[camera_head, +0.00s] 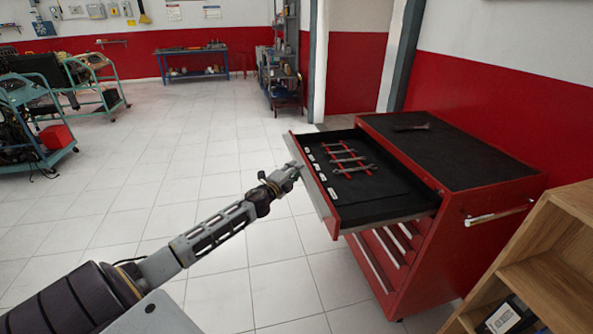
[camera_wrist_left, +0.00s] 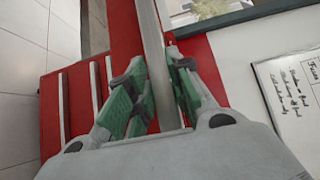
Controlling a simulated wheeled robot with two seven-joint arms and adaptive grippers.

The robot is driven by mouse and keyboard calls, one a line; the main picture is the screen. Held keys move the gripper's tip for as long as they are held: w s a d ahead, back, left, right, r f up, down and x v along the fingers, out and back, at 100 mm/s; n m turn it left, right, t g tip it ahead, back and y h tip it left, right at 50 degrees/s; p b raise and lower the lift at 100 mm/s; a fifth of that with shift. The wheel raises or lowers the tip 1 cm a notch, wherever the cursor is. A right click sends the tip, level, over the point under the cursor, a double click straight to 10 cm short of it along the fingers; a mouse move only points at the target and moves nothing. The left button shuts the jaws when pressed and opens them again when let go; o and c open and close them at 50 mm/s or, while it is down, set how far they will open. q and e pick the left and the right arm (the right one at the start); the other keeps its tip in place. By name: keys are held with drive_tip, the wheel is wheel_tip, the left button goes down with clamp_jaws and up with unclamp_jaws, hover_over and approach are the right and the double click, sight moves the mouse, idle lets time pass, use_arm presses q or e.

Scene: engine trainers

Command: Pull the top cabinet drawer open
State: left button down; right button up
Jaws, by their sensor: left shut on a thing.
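The red tool cabinet (camera_head: 447,228) stands at the right in the head view. Its top drawer (camera_head: 375,205) is pulled well out, showing a black lining with several wrenches (camera_head: 348,160) on a red holder and white labels along the front. My left gripper (camera_head: 294,170) is at the drawer's front edge. In the left wrist view my left gripper (camera_wrist_left: 160,92) has its green-padded fingers on both sides of the pale drawer handle (camera_wrist_left: 155,55), shut on it. The lower drawers (camera_head: 385,250) are closed. My right gripper is not in view.
A wrench-like tool (camera_head: 411,127) lies on the cabinet's black top. A wooden shelf (camera_head: 548,275) stands close at the lower right. Engine trainers on green frames (camera_head: 95,85) and a blue workbench (camera_head: 192,65) are far back. The tiled floor left of the cabinet is clear.

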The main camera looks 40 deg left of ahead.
use_arm(q)
drive_tip(key=shift+d+f, duration=0.15)
drive_tip(key=shift+f, duration=0.35)
drive_tip(key=c, duration=1.4)
unclamp_jaws()
drive_tip(key=shift+o, duration=0.2)
drive_tip(key=shift+r, duration=0.2)
drive_tip(key=shift+r, duration=0.1)
drive_tip(key=shift+s, duration=0.1)
drive_tip(key=s, duration=1.1)
drive_tip(key=shift+s+d, duration=0.3)
drive_tip(key=shift+d, duration=0.1)
drive_tip(key=shift+s, duration=0.1)
